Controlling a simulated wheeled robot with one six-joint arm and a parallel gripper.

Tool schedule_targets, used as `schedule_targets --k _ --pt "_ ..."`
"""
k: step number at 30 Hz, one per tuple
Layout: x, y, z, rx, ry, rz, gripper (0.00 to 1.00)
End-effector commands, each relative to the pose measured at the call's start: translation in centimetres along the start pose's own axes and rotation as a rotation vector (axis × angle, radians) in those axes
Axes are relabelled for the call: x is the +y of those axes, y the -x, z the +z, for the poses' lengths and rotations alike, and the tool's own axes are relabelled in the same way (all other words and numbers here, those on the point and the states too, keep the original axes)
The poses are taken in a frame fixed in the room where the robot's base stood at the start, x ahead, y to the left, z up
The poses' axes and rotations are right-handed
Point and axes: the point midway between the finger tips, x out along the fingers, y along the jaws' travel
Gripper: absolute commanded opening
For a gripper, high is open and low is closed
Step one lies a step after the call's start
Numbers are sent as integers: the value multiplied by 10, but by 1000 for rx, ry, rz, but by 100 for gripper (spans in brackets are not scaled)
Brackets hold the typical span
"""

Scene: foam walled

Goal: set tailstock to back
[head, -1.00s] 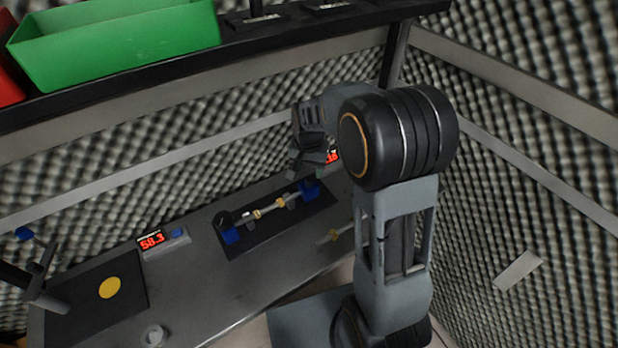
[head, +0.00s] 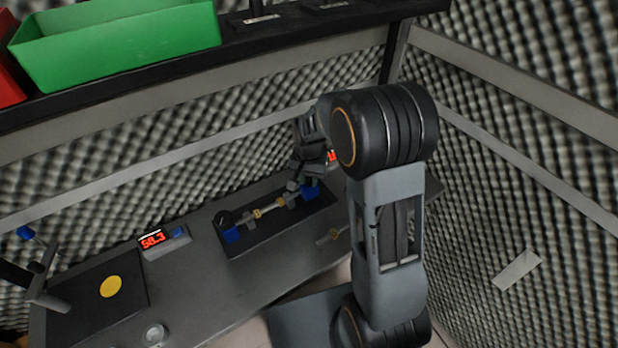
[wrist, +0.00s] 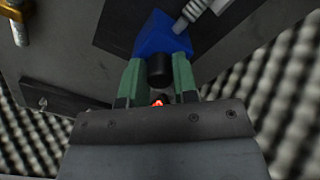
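The lathe-like fixture is a black base plate (head: 270,232) with a blue block at each end and a rod with brass rings between them. The right blue block (head: 310,192) is partly hidden by my gripper (head: 302,183) in the head view. In the wrist view this blue block (wrist: 163,38) lies just ahead, with a black knob (wrist: 160,70) facing my gripper (wrist: 158,72). The green fingers stand apart, one on each side of the knob. Contact with the knob is not clear. The left blue block (head: 232,235) is in plain view.
A display reading 58.3 (head: 153,239) stands left of the fixture. A black plate with a yellow disc (head: 111,286) lies further left. A green bin (head: 120,45) sits on the shelf above. Foam walls close in the back and right. The bench front is mostly clear.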

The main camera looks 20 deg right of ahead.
Motion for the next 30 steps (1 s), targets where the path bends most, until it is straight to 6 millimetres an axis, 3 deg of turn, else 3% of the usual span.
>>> schedule_targets --k 8,17,24,30 --pt "0 0 0 1 0 0 0" --pt "2 0 -2 1 -1 -1 0" --pt "22 0 -22 1 -3 0 0" --pt "23 1 -23 3 -2 0 0"
